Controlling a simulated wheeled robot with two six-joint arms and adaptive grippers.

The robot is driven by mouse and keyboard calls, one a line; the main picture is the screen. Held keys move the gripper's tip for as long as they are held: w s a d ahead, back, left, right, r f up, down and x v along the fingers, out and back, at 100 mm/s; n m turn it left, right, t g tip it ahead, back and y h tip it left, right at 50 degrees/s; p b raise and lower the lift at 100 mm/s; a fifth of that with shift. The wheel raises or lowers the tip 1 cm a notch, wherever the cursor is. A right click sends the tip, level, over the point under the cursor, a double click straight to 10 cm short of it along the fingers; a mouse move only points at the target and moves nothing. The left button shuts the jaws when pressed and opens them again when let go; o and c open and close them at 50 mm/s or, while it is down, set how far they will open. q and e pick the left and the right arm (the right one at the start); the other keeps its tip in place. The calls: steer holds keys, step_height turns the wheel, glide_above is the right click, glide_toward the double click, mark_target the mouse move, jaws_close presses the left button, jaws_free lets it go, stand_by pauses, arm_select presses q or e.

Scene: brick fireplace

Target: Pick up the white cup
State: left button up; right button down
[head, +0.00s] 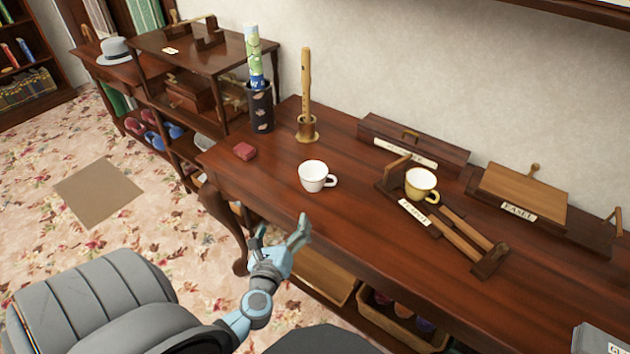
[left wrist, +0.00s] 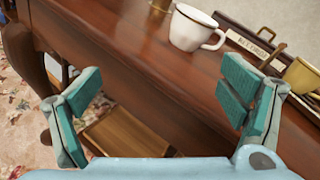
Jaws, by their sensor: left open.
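The white cup (head: 313,176) stands upright on the dark wooden table (head: 270,195), near its front left part, with its handle to the right. My left gripper (head: 282,233) is open and empty, in front of the table edge and nearer to me than the cup. In the left wrist view the cup (left wrist: 192,28) shows at the top, beyond and above the gap between the two open fingers (left wrist: 160,100). The cup is not between the fingers. My right gripper is not in view.
A yellow cup (head: 421,184) sits on a wooden rack to the right of the white cup. The tabletop around the white cup is clear.

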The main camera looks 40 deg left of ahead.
arm_select(q)
step_height(320, 180, up, 4)
steer(key=w+m+t, duration=0.1)
steer(key=m+t, duration=0.1)
steer(key=m, duration=0.2)
steer(key=m+h, duration=0.1)
steer(key=m, duration=0.1)
glide_toward(309, 181)
steer(key=x, duration=0.4)
steer(key=shift+w+a+r, duration=0.2)
steer(key=shift+w+a, duration=0.05)
steer(key=shift+w, duration=0.1)
steer(key=x, duration=0.2)
steer(key=b+x, duration=0.1)
steer(key=x, duration=0.4)
steer(key=shift+w+d+f, duration=0.1)
steer(key=shift+w+f, duration=0.05)
steer(key=shift+f, duration=0.2)
steer(key=c, duration=0.4)
steer(key=shift+r, duration=0.1)
steer(key=c, duration=0.9)
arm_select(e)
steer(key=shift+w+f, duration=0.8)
